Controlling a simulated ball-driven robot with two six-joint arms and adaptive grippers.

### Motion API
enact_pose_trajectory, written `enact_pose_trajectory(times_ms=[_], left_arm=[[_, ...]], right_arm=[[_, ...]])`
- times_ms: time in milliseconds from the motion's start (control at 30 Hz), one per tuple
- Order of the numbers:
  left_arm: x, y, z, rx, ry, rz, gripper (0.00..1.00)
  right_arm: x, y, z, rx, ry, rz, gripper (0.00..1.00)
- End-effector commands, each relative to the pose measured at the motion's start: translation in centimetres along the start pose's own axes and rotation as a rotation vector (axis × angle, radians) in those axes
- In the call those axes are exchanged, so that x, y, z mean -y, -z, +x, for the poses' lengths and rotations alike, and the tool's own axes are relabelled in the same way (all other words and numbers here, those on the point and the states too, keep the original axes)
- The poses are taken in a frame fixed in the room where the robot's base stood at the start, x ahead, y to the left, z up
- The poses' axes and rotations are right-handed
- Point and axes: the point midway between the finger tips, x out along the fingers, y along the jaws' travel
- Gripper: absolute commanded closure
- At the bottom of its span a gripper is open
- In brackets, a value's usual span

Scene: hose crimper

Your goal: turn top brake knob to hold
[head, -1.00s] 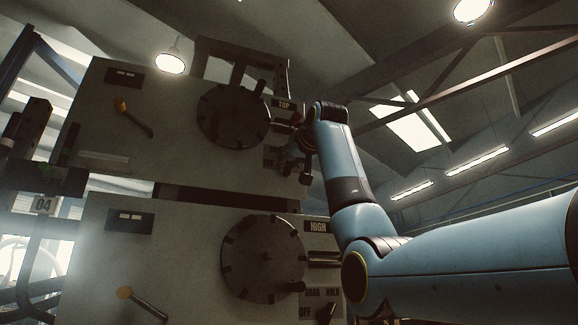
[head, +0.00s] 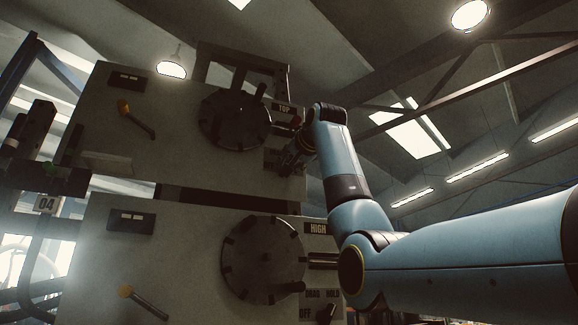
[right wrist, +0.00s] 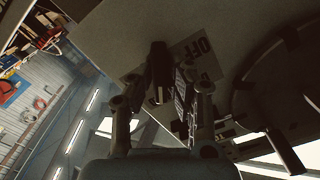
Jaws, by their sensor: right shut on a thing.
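The top brake knob (right wrist: 158,72) is a dark bar-shaped handle on the upper panel, seen between my fingers in the right wrist view. A label plate with OFF (right wrist: 204,46) lies beside it; its other words are too hidden to read. My right gripper (right wrist: 160,98) is shut on the knob. In the head view my right gripper (head: 287,158) is at the right edge of the upper panel, below the TOP plate (head: 284,108), and largely hides the knob there. I cannot tell which mark the knob points to. My left gripper is not in view.
The upper dark disc (head: 235,120) with its handle is just left of my right gripper. A lower panel holds another disc (head: 262,260), a HIGH plate (head: 318,229) and a lower knob (head: 327,313) by the words DRAG, HOLD and OFF. Orange-tipped levers (head: 135,118) sit further left.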

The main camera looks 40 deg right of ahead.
Motion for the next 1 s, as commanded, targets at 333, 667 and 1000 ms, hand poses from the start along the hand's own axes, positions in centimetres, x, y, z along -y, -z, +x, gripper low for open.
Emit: enact_pose_trajectory(times_ms=[333,667,1000], left_arm=[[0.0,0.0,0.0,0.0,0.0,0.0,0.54],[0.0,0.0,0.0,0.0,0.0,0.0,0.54],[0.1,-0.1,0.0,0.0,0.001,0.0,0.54]], right_arm=[[0.1,0.2,-0.1,-0.005,0.003,0.004,1.0],[0.0,0.1,0.0,-0.002,0.001,0.002,0.62],[0.0,0.1,-2.9,-0.005,0.003,0.001,0.62]])
